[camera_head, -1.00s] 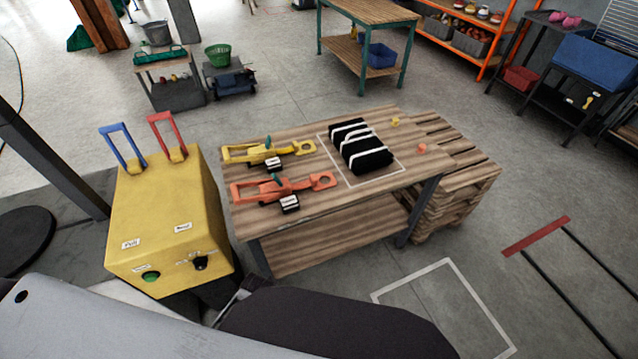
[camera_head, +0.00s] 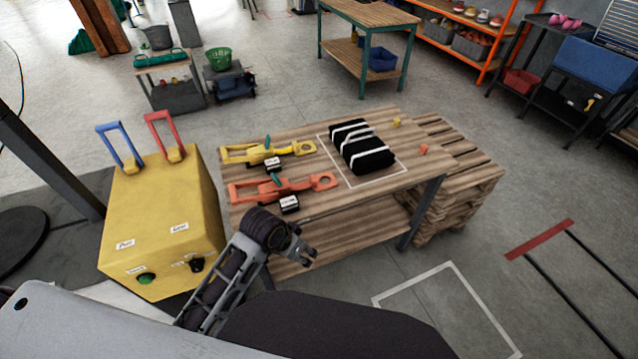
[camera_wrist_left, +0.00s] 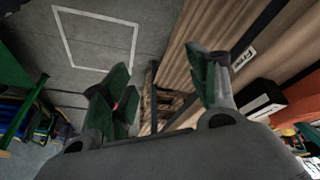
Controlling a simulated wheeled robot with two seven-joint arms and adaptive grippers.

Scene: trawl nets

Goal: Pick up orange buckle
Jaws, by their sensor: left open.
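The orange buckle (camera_head: 285,188) is a long flat piece with a ring at its right end and a loop handle at its left. It lies on the wooden table (camera_head: 380,192) near the front edge, with a small black-and-white tag block (camera_head: 289,204) beside it. My left gripper (camera_head: 307,256) is in front of the table's front edge, apart from the buckle, and it is open and empty. In the left wrist view the green-padded fingers of the left gripper (camera_wrist_left: 165,92) are spread, and an orange patch (camera_wrist_left: 302,98) shows at the right edge. My right gripper is not in view.
A yellow buckle (camera_head: 268,152) lies just behind. A black strapped bundle (camera_head: 361,150) sits in a white outline, with small yellow (camera_head: 396,122) and orange (camera_head: 424,149) pieces nearby. A yellow box (camera_head: 160,225) with two handles stands left. Pallets (camera_head: 465,165) adjoin the table's right.

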